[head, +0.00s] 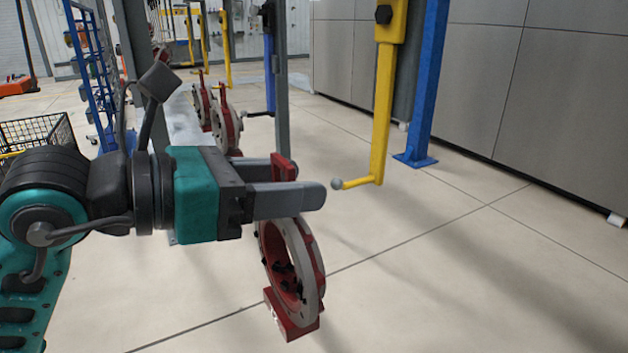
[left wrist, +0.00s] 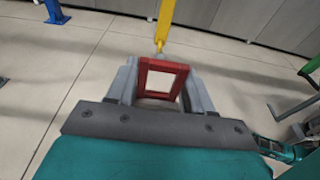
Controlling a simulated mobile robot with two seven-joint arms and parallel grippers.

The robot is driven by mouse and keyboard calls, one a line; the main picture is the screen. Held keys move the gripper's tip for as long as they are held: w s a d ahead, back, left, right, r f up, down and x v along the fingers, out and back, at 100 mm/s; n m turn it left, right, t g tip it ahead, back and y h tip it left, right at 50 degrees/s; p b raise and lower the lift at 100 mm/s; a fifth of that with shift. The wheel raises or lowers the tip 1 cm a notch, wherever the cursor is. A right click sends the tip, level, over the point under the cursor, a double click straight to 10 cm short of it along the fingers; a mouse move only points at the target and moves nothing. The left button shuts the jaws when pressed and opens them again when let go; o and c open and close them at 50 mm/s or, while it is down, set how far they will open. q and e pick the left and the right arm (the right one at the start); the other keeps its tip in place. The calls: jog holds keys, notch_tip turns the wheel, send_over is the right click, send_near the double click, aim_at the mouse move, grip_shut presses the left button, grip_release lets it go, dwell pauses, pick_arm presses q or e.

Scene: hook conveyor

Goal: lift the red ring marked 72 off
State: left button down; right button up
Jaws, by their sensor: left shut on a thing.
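My left gripper (head: 305,185) is shut on the upper red bracket of a red and grey ring (head: 310,265). The ring hangs below the fingers in the head view, with a red block at its bottom. The number on it cannot be read. In the left wrist view the red bracket (left wrist: 163,68) shows as an open frame between the two grey fingers. A yellow hook (head: 362,182) with a ball tip is just right of the fingertips, apart from the ring. My right gripper is not in view.
Several more red and grey rings (head: 226,120) hang in a row behind. A blue post (head: 426,90) stands at the back right before grey wall panels (head: 560,90). A wire basket (head: 38,138) is at left. The floor at right is clear.

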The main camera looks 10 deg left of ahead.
pick_arm(q)
jog(key=shift+s+a+f+b, duration=0.1)
jog(key=shift+s+a+b, duration=0.05)
jog(key=shift+a+b, duration=0.2)
jog(key=shift+s+a+b, duration=0.15)
jog(key=shift+b, duration=0.35)
jog(key=s+a+f+b, duration=0.1)
jog(key=s+a+b, duration=0.3)
jog(key=a+b, duration=0.2)
jog(key=shift+s+f+b, duration=0.2)
jog(key=shift+b, duration=0.95)
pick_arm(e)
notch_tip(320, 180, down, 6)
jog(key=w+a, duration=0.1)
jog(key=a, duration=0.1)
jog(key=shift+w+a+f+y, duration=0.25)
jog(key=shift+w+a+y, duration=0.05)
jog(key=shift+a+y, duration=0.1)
pick_arm(q)
jog(key=f+b+v, duration=0.1)
jog(key=b+v, duration=0.2)
jog(key=v, duration=0.3)
jog(key=shift+s+a+b, duration=0.15)
jog(key=shift+a+b, duration=0.1)
jog(key=shift+b, duration=0.15)
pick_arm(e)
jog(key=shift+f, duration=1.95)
